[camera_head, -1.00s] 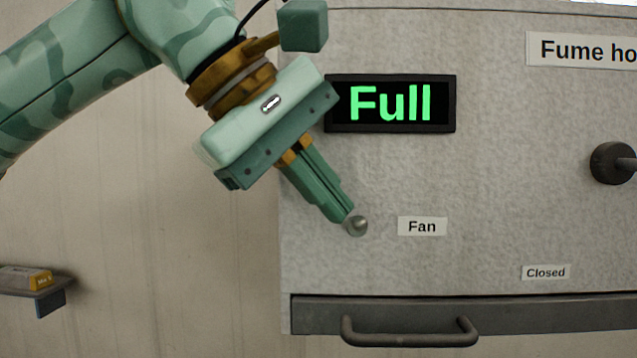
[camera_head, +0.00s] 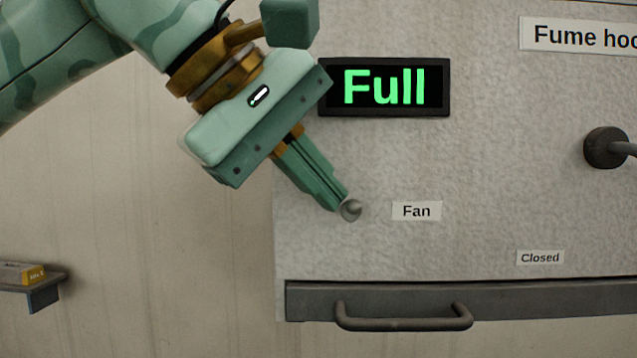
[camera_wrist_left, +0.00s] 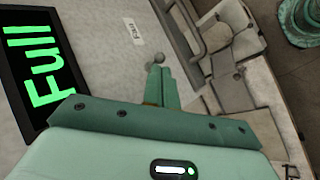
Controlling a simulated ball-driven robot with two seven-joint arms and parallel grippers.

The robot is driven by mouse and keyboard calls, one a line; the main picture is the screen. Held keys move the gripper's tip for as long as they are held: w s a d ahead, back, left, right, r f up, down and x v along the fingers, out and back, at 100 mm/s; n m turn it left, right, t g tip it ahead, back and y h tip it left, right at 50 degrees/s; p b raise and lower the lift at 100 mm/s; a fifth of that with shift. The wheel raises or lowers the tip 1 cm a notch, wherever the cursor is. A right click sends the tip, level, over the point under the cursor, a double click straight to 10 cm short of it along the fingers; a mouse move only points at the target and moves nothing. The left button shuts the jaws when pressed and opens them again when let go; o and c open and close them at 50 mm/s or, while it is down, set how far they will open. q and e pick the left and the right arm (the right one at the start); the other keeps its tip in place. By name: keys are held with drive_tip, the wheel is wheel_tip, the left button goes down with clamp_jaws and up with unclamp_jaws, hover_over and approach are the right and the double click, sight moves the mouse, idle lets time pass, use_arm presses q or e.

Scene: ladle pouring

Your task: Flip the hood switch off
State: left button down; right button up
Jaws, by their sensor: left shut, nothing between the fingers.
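The fume hood (camera_head: 500,180) fills the right of the head view. Its switch (camera_head: 351,210) is a small rounded metal knob left of the "Fan" label (camera_head: 416,211). A black display (camera_head: 384,87) above reads "Full" in green; it also shows in the left wrist view (camera_wrist_left: 35,60). My left gripper (camera_head: 342,203) is shut and empty. Its fingertips are at the knob and partly overlap it; I cannot tell whether they touch. The left wrist view shows the knob (camera_wrist_left: 158,58) just past the shut fingers (camera_wrist_left: 162,82). My right gripper is not in view.
A grey sash handle (camera_head: 404,318) sticks out below the switch, near the "Closed" label (camera_head: 540,257). A dark round fitting (camera_head: 605,148) is at the right. A small wall shelf (camera_head: 40,290) holds a yellow-fronted block at the far left. Bare wall lies between shelf and hood.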

use_arm(q)
drive_tip(key=shift+f, duration=0.15)
drive_tip(key=f+t+b, duration=0.1)
drive_tip(key=b, duration=0.1)
drive_tip(key=s+f+m+t+b, duration=0.1)
drive_tip(key=t+b, duration=0.1)
drive_tip(key=b, duration=0.1)
drive_tip(key=shift+m+t, duration=0.3)
drive_tip(key=shift+r+p, duration=0.3)
drive_tip(key=shift+r, duration=0.2)
drive_tip(key=shift+r+p, duration=0.7)
drive_tip(key=shift+p, duration=0.1)
